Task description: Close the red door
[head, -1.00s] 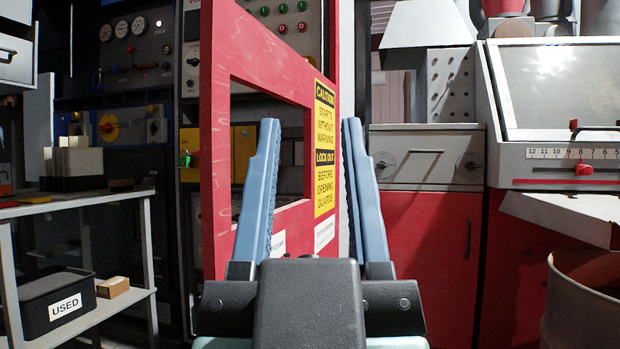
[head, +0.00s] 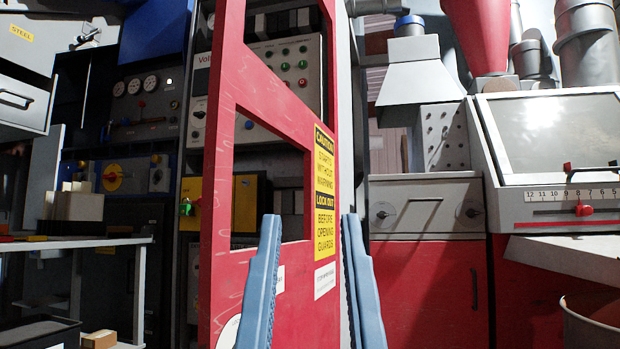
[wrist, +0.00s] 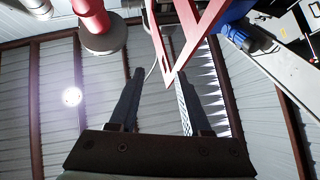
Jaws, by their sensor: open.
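The red door (head: 222,165) stands open, swung out toward me, with a window opening and a yellow caution sign (head: 324,195) on it. It is upright and seen at a steep angle. My gripper (head: 308,235) is open, with two blue fingers pointing up. In the head view the left finger overlaps the door's lower panel and the right finger is just right of its right edge. In the wrist view a pointed red frame (wrist: 178,40) shows between and beyond the dark fingers (wrist: 158,95). I cannot tell whether a finger touches the door.
A control panel with buttons (head: 285,70) is behind the door. A red-fronted cabinet (head: 435,290) and a machine with a scale and clear cover (head: 555,130) stand at right. A shelf (head: 75,243) with a black bin (head: 40,332) is at left.

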